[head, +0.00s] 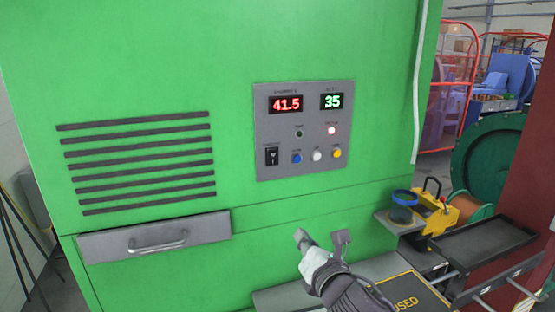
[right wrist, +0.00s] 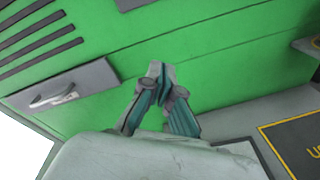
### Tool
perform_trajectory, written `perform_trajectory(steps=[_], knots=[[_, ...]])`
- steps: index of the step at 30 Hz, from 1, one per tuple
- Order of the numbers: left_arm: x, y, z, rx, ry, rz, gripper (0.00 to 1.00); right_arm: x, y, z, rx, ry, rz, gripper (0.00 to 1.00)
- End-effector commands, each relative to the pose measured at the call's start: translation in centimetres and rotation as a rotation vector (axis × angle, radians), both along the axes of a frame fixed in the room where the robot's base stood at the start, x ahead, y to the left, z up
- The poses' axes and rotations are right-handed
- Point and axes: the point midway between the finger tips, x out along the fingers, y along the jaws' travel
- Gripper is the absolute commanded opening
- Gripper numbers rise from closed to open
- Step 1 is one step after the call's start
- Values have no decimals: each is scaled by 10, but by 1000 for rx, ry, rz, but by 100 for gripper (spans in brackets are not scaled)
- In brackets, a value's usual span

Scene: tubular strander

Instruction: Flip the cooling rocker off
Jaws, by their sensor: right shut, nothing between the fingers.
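The cooling rocker (head: 272,156) is a small black switch at the lower left of a grey control panel (head: 305,165) on the green cabinet. The panel also bears two lit displays reading 41.5 and 35, two indicator lights, and blue, white and yellow buttons. The label by the rocker is too small to read. My right gripper (head: 322,238) is below the panel, in front of the cabinet, apart from the rocker. In the right wrist view the fingers (right wrist: 161,72) are shut with nothing between them. My left gripper is not in view.
A drawer (head: 155,238) with a handle is at the cabinet's lower left, below a slotted vent (head: 140,165). A small shelf holds a blue-rimmed cup (head: 402,205) at right, near a yellow clamp-like part (head: 437,212) and a black tray (head: 480,245). The space before the panel is clear.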

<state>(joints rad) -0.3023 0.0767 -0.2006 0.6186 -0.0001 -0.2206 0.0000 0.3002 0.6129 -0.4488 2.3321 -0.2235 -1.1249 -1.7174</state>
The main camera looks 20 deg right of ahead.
Motion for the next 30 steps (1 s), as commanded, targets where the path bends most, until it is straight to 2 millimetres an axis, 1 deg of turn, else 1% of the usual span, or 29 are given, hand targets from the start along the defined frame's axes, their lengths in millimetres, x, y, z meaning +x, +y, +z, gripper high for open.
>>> perform_trajectory(steps=[1,3,6,9,12,23,26,30], knots=[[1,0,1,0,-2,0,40,4,0,26,-132,-64,21,0],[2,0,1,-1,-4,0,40,6,1,53,-296,-135,37,0],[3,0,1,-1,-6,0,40,7,3,80,-465,-204,44,0],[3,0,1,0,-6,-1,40,7,4,94,-565,-241,44,0],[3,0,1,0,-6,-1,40,7,4,99,-601,-255,42,0],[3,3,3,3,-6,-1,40,10,4,100,-601,-253,41,0],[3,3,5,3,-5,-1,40,19,4,102,-599,-252,42,0],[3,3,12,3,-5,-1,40,43,5,106,-599,-250,40,0]])
